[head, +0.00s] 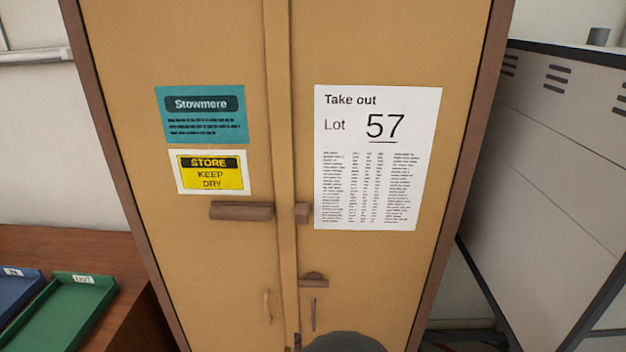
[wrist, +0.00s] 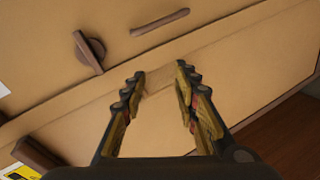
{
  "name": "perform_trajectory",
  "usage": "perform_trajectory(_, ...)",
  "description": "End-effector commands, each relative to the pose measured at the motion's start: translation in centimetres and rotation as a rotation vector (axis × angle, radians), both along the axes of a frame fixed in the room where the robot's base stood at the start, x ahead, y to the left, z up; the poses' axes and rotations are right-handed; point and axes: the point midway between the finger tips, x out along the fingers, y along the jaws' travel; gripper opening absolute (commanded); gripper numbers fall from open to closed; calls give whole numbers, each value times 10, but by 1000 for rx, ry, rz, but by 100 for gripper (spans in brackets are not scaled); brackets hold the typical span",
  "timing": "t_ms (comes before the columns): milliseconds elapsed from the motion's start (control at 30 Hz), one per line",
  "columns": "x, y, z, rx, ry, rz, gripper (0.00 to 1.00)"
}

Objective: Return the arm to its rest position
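My gripper (wrist: 160,84) is open and empty in the wrist view, its two fingers spread apart in front of a tan cabinet. The cabinet (head: 230,280) stands upright in the middle of the head view, with both doors closed. A brown latch (head: 313,280) and a slim vertical handle (head: 313,314) are on the right door. The latch (wrist: 88,52) and slim handle (wrist: 160,22) also show in the wrist view, beyond the fingers. A dark rounded part of my arm shows at the bottom of the head view.
The right door bears a white sheet (head: 375,160) reading "Take out Lot 57". A brown table (head: 60,250) at the left holds a green tray (head: 70,310) marked OUT and a blue tray (head: 18,290). A grey vented housing (head: 550,170) stands at the right.

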Motion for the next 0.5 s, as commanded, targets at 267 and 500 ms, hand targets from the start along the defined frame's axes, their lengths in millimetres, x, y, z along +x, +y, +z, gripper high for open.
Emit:
perform_trajectory(267, -71, 38, -63, 342, 541, -33, 30)
perform_trajectory(500, -127, 31, -23, 537, 907, -211, 30)
